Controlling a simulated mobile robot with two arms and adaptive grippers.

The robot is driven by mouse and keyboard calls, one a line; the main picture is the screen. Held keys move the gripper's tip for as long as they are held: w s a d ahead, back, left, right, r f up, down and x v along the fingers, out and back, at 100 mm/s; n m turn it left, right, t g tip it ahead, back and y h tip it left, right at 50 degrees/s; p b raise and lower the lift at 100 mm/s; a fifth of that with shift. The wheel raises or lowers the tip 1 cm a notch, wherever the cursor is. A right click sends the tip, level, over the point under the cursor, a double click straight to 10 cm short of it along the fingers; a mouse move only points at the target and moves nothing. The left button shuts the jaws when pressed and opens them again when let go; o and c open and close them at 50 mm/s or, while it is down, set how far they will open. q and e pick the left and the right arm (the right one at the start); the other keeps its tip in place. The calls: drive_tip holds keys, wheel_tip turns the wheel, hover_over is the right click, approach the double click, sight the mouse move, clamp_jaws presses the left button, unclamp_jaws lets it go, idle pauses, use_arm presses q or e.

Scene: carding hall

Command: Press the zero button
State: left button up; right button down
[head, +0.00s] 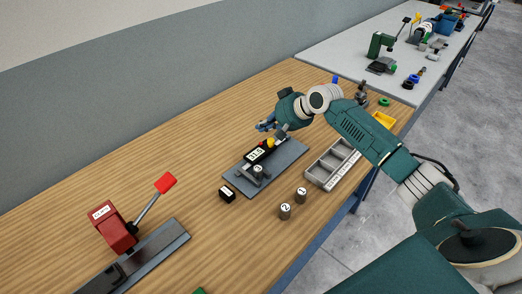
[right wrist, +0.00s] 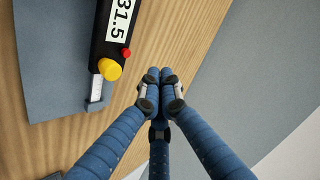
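A black measuring device (head: 249,159) with a white readout lies on a grey plate (head: 292,156) on the wooden bench. In the right wrist view its readout (right wrist: 121,18) shows 31.5, with a small red button (right wrist: 126,53) and a larger yellow knob (right wrist: 109,69) beside it. I see no zero label on either. My right gripper (head: 266,126) is just behind the device in the head view. Its blue fingers (right wrist: 160,78) are closed together and empty, to the right of the red button in the right wrist view, apart from it in the picture. My left gripper is not in view.
Two numbered cylinders (head: 285,211) and a small black block (head: 227,194) stand near the plate. A grey compartment tray (head: 318,176) lies to the right. A red box with a lever (head: 115,230) stands at left. Open wood lies between.

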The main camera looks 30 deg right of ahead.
sight(263, 145)
wheel_tip(263, 145, down, 2)
drive_tip(key=shift+b, duration=0.3)
drive_tip(key=shift+w+f, duration=0.1)
drive_tip(key=shift+f, duration=0.65)
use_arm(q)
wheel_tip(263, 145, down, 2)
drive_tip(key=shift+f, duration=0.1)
use_arm(e)
drive_tip(key=shift+f, duration=0.1)
drive_tip(key=shift+f, duration=0.15)
drive_tip(key=shift+f, duration=0.25)
drive_tip(key=shift+f, duration=0.5)
idle(0.7)
idle(0.3)
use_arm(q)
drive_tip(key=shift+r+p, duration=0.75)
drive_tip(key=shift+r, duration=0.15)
use_arm(e)
drive_tip(key=shift+r, duration=0.85)
